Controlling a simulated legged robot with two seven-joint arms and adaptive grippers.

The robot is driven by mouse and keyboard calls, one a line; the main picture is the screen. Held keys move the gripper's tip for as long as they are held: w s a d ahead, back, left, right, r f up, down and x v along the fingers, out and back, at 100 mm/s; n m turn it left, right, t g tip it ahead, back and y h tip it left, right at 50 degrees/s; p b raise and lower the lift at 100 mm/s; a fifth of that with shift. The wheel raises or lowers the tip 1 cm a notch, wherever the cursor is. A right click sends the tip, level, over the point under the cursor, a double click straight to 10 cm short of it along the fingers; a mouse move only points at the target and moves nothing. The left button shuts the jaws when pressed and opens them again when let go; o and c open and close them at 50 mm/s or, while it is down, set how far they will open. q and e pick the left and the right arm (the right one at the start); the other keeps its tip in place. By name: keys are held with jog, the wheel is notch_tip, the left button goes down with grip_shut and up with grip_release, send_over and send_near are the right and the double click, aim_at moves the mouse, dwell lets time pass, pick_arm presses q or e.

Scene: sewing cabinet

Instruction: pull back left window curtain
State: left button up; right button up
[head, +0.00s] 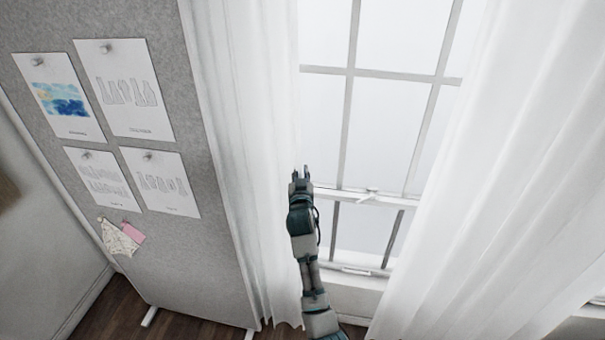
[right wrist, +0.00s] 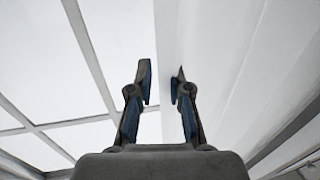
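The left white curtain (head: 240,110) hangs straight along the left side of the window (head: 385,110), beside the grey board. My right gripper (head: 301,172) points up at this curtain's inner edge, with the window just to its right. In the right wrist view, the two fingers of the gripper (right wrist: 163,70) are apart. White curtain cloth (right wrist: 220,60) fills the right side there, and its edge runs down between and behind the fingers. I cannot tell whether they touch the cloth. My left gripper is not in view.
The right white curtain (head: 500,190) hangs in folds at the right. A grey pinboard (head: 200,250) with several paper sheets stands close to the left curtain. A window sill (head: 350,285) runs below the window. Dark wood floor (head: 110,310) shows at the lower left.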

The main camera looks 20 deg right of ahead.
jog(key=shift+o, duration=1)
jog(key=shift+w+a, duration=0.1)
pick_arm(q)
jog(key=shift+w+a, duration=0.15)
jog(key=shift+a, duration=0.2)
pick_arm(e)
jog(key=v, duration=1.2)
jog(key=shift+w+a, duration=0.15)
jog(key=shift+a, duration=0.25)
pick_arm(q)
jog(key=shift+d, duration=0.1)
pick_arm(e)
jog(key=shift+d+f, duration=0.1)
jog(key=shift+d, duration=0.1)
